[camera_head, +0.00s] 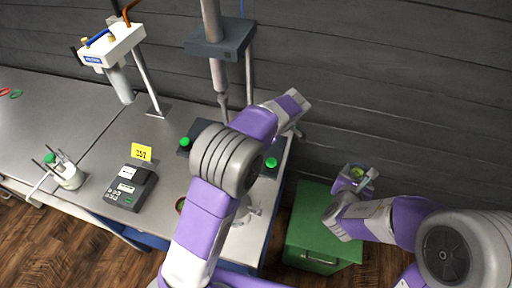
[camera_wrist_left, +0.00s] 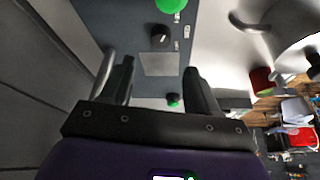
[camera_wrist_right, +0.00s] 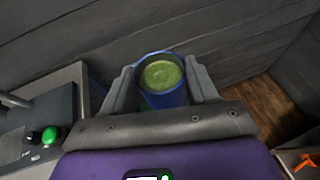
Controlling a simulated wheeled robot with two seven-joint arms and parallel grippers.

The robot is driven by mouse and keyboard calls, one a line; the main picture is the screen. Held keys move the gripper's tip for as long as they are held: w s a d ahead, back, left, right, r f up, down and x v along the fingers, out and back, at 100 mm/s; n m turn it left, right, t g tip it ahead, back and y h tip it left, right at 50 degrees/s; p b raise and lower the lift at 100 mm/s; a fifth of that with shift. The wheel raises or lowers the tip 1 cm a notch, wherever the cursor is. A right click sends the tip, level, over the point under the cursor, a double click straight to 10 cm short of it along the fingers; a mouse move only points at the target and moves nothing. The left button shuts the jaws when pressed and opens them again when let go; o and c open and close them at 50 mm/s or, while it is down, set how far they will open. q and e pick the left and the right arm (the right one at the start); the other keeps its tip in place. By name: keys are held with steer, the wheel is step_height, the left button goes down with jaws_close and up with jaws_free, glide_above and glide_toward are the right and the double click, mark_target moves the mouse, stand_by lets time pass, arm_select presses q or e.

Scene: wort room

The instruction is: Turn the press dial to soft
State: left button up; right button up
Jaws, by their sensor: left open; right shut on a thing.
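The press (camera_head: 219,46) stands at the back of the steel table, its base partly hidden behind my left arm. In the left wrist view its grey panel carries a black dial (camera_wrist_left: 161,36) with small white labels beside it; the setting is too small to read. My left gripper (camera_wrist_left: 160,78) is open and empty, facing this panel, with the dial beyond and between its fingers, apart from them. My right gripper (camera_wrist_right: 162,76) is shut on a blue cup (camera_wrist_right: 160,98) with green contents, and holds it near the green cabinet in the head view.
Green buttons (camera_head: 271,162) (camera_wrist_left: 172,5) sit on the press base near the dial. The green cabinet (camera_head: 317,222) is right of the table; the dark wall is close behind.

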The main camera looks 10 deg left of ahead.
arm_select(q)
steer(key=x, duration=1)
steer(key=shift+f, duration=0.15)
arm_select(e)
steer(key=shift+f, duration=0.3)
